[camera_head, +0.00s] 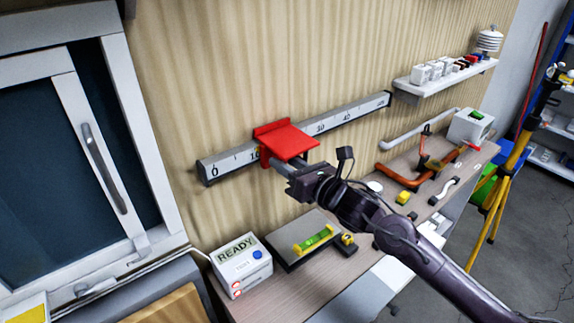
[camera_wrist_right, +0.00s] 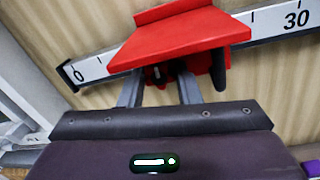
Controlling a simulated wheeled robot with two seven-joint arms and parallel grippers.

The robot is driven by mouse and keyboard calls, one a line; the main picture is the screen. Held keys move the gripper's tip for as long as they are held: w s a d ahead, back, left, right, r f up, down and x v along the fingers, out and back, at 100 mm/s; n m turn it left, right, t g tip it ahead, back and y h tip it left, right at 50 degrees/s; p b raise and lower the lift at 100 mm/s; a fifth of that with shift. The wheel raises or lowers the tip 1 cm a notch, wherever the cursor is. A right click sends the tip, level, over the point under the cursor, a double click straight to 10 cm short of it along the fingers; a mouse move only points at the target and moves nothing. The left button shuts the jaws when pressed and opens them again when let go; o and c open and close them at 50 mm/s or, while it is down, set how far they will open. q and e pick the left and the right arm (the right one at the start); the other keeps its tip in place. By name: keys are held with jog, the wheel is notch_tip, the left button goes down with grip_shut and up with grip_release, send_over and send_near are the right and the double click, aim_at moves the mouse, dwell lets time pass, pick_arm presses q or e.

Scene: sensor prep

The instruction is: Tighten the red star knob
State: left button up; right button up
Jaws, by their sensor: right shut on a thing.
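A red sliding carriage with a flat top plate (camera_head: 286,139) sits on the numbered rail (camera_head: 230,163) on the wall, a little past the 10 mark. The carriage plate also shows in the right wrist view (camera_wrist_right: 185,38). Under the plate, a dark red knob (camera_wrist_right: 153,74) shows partly, in shadow between the fingers; its star shape is mostly hidden. My right gripper (camera_head: 273,168) reaches in below the plate from the right. In the right wrist view its fingers (camera_wrist_right: 160,90) are shut on the knob. My left gripper is not in view.
Below is a bench with a white READY box (camera_head: 240,266), a grey plate (camera_head: 283,257) carrying a green level (camera_head: 313,239), and a yellow tape measure (camera_head: 347,240). A wall shelf (camera_head: 445,82) and a yellow tripod (camera_head: 498,185) stand right. A window is left.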

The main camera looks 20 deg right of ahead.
jog(key=shift+a+f+m+t+h+b, duration=0.1)
jog(key=shift+m+t+h+b, duration=0.25)
jog(key=shift+m, duration=3.75)
jog(key=shift+d+f+m+t+h+b, duration=0.15)
jog(key=shift+m+h+b, duration=0.25)
jog(key=shift+m, duration=3.7)
jog(key=shift+a+m+t+h+b, duration=0.15)
jog(key=shift+m+t+h+b, duration=0.2)
jog(key=shift+m, duration=3.75)
jog(key=o, duration=1)
